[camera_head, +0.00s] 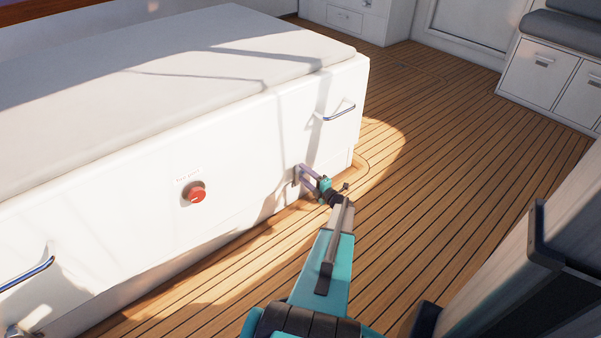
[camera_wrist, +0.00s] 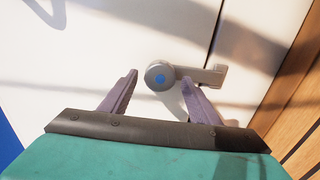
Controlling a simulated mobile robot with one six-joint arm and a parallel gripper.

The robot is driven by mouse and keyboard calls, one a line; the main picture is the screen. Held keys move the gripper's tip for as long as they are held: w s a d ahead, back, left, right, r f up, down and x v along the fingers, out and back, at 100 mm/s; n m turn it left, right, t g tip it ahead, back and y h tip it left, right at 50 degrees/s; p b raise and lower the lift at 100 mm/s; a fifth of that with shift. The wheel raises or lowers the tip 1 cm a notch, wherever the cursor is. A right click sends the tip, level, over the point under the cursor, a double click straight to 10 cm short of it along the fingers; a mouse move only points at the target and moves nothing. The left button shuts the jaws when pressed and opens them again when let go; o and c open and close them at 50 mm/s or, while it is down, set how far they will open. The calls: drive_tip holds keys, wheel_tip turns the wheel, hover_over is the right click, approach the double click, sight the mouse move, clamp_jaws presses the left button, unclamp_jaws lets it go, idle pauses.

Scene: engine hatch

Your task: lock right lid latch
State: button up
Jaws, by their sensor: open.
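The right lid latch (camera_wrist: 160,75) is a grey round knob with a blue centre on the white engine box front. Its short arm points right in the wrist view and ends at a small grey bracket (camera_wrist: 216,75) by a panel seam. In the head view the latch (camera_head: 296,176) sits low near the box's right end. My gripper (camera_wrist: 160,78) is open, its two purple-grey fingers either side of the knob. The right finger overlaps part of the latch arm; whether it touches I cannot tell. In the head view my gripper (camera_head: 305,174) is right at the latch.
The white box (camera_head: 120,190) carries a red button (camera_head: 194,192) and a blue handle (camera_head: 339,112) above the latch. Another handle (camera_head: 26,274) and a partly cut-off latch (camera_head: 14,329) are at lower left. Wooden deck (camera_head: 440,160) is clear to the right.

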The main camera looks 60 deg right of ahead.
drive_tip(key=p+v, duration=0.1)
drive_tip(key=v, duration=0.9)
drive_tip(key=shift+a+p, duration=0.15)
drive_tip(key=shift+p, duration=0.2)
